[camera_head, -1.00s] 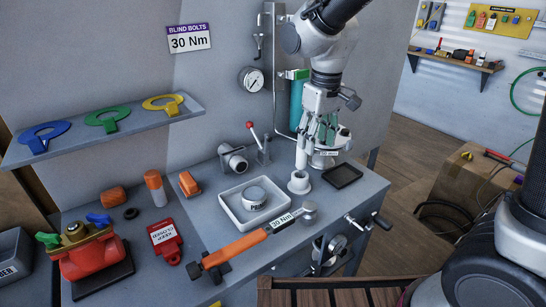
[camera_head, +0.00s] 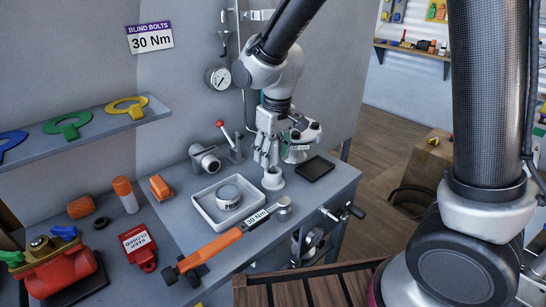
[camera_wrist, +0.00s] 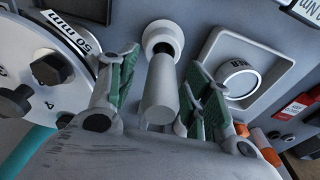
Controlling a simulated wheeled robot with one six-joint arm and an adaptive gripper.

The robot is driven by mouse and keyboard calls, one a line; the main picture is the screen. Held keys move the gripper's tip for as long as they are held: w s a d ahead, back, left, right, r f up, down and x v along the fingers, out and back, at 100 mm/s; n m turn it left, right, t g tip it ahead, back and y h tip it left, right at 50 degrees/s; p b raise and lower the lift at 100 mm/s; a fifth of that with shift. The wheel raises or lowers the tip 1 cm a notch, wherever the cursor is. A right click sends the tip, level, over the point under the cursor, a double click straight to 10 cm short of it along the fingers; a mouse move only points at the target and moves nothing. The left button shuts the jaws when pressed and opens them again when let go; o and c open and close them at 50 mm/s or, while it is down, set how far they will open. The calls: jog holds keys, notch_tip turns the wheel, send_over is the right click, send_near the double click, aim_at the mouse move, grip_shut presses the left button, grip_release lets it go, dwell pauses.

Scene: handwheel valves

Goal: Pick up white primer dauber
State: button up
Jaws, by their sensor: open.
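The white primer dauber (camera_wrist: 160,95) is a pale cylinder in the wrist view, with its far end at a round white holder cup (camera_wrist: 163,38). The cup also shows on the bench in the head view (camera_head: 273,180). My gripper (camera_wrist: 163,72) is open, with green-padded fingers on both sides of the dauber. A gap shows on the left; the right pads are close to it, and contact cannot be told. In the head view my gripper (camera_head: 266,150) is just above the cup and largely hides the dauber.
A white tray with a round PRIMER tin (camera_head: 229,197) is left of the cup. A black tray (camera_head: 315,168) is to the right, and a flanged part (camera_head: 300,143) stands close behind. An orange torque wrench (camera_head: 215,245) lies in front.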

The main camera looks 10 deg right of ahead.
jog(key=shift+c, duration=0.2)
grip_shut()
notch_tip(320, 180, up, 10)
jog(key=shift+r, duration=0.1)
